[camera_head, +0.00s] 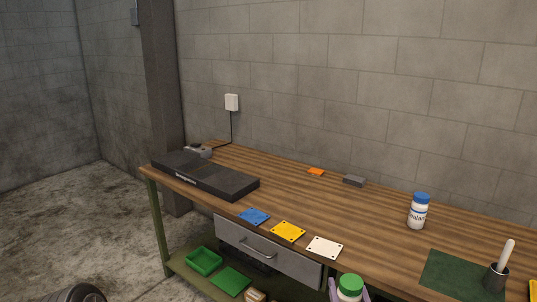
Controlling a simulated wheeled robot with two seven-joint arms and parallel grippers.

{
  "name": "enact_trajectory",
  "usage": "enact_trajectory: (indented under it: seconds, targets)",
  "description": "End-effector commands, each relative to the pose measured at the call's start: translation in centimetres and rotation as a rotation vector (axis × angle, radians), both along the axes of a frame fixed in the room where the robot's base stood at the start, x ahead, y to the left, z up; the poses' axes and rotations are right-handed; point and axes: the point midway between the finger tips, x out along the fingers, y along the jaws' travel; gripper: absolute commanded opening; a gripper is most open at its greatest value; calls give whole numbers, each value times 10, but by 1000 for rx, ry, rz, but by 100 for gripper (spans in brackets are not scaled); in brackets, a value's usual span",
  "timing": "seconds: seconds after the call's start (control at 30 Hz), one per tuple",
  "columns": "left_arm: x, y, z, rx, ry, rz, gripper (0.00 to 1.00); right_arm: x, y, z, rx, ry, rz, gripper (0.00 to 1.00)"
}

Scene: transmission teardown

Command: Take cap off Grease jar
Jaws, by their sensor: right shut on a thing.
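A white jar (349,296) with a green cap (349,281) shows at the bottom edge, in front of the workbench. The cap sits on the jar. My right gripper (349,287) has pale purple fingers on both sides of the jar and is shut on it. The lower part of the jar is cut off by the frame and no label on it can be read. A second white bottle (417,218) with a blue cap stands upright on the bench, its label partly legible. My left gripper is not in view.
The wooden bench (300,192) holds a dark case (205,176), blue (254,216), yellow (288,231) and white (325,247) plates, a green mat (455,274) and a dark cup (496,277) with a white-handled tool. Green trays (204,261) lie on the lower shelf. The bench middle is clear.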

Motion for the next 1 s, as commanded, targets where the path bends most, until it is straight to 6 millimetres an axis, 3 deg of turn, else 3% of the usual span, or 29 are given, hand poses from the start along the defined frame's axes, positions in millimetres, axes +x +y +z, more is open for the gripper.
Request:
enact_trajectory:
  seconds: [0.47, 0.63, 0.77, 1.0]
  targets:
    - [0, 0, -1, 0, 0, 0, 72, 0, 1, 0, 0, -2, 3, 0]
    - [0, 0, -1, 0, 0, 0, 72, -6, 9, -5, 1, -1, 41, 0]
    - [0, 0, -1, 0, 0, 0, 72, -18, 25, -13, 2, 1, 115, 0]
    - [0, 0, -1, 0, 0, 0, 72, -52, 76, -35, 4, 2, 342, 0]
